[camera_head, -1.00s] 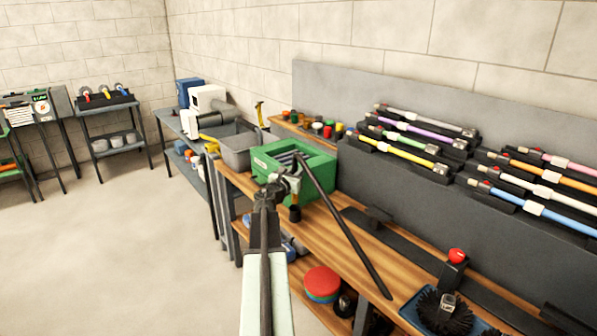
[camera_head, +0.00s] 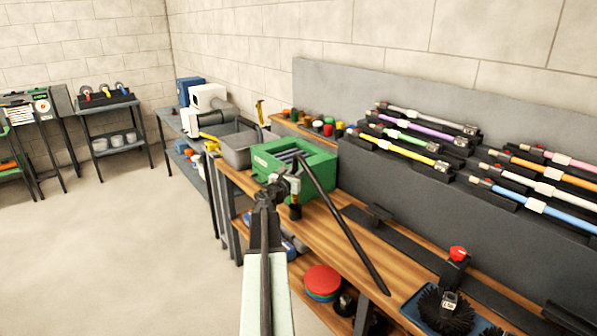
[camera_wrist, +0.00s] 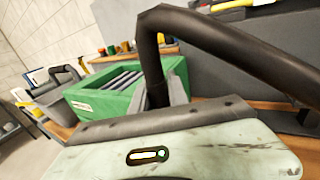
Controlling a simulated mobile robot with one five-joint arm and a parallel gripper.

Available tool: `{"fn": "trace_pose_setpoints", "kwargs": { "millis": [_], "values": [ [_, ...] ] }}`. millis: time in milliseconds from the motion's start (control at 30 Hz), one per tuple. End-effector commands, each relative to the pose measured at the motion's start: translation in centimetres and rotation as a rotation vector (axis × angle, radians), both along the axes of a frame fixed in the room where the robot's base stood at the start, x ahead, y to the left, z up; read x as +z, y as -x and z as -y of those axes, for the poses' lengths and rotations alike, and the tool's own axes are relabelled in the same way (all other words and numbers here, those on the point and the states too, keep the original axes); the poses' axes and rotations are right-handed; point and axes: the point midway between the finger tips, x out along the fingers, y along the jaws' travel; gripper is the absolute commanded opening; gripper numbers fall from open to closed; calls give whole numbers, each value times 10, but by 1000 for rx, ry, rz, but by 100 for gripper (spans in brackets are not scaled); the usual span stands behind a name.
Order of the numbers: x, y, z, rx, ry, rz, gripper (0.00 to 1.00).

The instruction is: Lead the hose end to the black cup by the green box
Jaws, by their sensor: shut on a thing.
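The black hose (camera_head: 340,222) leans over the wooden bench, bent at its top and running down to the bench's front edge. My gripper (camera_head: 291,184) is shut on the hose near its end, in front of the green box (camera_head: 267,168). In the wrist view the hose (camera_wrist: 225,33) arches up from between the jaws (camera_wrist: 160,97) and off to the right, with the green box (camera_wrist: 100,98) behind. The small black cup (camera_head: 295,212) stands on the bench by the green box, just below my gripper. A short brownish piece shows between them; whether the hose end touches the cup is unclear.
A grey bin (camera_head: 237,150) stands left of the green box, and several coloured caps (camera_head: 318,126) sit behind it. Racked coloured rods (camera_head: 535,190) line the right-hand panel. A blue tray (camera_head: 412,309) with dark brushes is at front right. The floor at left is clear.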

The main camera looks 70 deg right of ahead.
Motion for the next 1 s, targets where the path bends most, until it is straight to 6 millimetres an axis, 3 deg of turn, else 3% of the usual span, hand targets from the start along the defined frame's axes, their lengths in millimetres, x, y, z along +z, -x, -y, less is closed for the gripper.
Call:
{"fn": "trace_pose_setpoints", "kwargs": {
  "millis": [1000],
  "values": [
    [-43,1,1,-2,0,0,0]
  ]
}}
